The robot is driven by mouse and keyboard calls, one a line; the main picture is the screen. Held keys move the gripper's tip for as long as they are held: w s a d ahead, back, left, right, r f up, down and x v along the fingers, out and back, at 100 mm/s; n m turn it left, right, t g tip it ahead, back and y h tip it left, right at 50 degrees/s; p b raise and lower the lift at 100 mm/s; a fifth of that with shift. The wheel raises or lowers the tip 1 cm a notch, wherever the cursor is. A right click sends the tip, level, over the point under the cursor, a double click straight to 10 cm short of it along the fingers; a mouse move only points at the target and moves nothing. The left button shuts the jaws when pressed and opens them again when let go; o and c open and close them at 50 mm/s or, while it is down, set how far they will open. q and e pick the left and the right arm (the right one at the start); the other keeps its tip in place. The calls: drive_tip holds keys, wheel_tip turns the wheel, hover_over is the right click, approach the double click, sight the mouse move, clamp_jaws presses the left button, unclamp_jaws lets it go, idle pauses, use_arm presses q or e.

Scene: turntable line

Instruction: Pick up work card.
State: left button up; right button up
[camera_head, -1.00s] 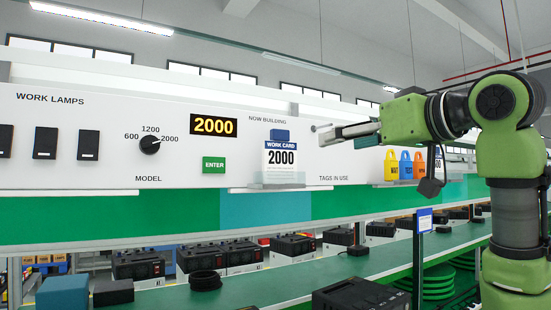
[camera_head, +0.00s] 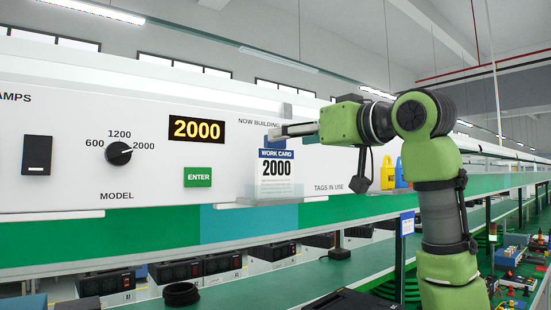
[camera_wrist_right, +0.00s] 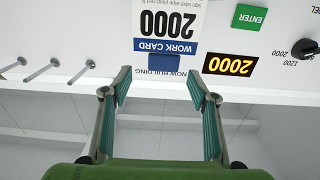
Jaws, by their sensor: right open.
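The work card (camera_head: 276,178) is white with a blue header and a large 2000. It stands upright in a clear holder (camera_head: 262,203) on the white panel, under the NOW BUILDING label. My right gripper (camera_head: 272,131) is at the card's top, in front of the panel. In the right wrist view the work card (camera_wrist_right: 168,30) appears upside down, with a blue tab (camera_wrist_right: 164,62) at its top edge. The right gripper's two fingers (camera_wrist_right: 158,80) are apart, one to each side of the tab, with nothing between them. My left gripper is out of view.
The panel has a 2000 display (camera_head: 197,130), a green ENTER button (camera_head: 198,177), a model dial (camera_head: 119,153) and a lamp switch (camera_head: 37,155). Several pegs (camera_wrist_right: 50,66) stick out nearby. A green conveyor runs below.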

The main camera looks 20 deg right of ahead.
sight(278, 142)
drive_tip(key=p+x, duration=0.1)
drive_tip(key=x, duration=0.1)
drive_tip(key=p+x, duration=0.1)
drive_tip(key=x, duration=0.1)
drive_tip(key=p+x, duration=0.2)
drive_tip(key=shift+s+a+f, duration=0.1)
drive_tip(key=shift+a+f, duration=0.1)
drive_tip(key=shift+f, duration=0.05)
drive_tip(key=shift+a+f, duration=0.1)
drive_tip(key=c, duration=0.8)
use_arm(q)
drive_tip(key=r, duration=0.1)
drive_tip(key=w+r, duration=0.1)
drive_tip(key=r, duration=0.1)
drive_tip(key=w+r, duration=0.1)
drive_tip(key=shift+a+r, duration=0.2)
use_arm(e)
clamp_jaws()
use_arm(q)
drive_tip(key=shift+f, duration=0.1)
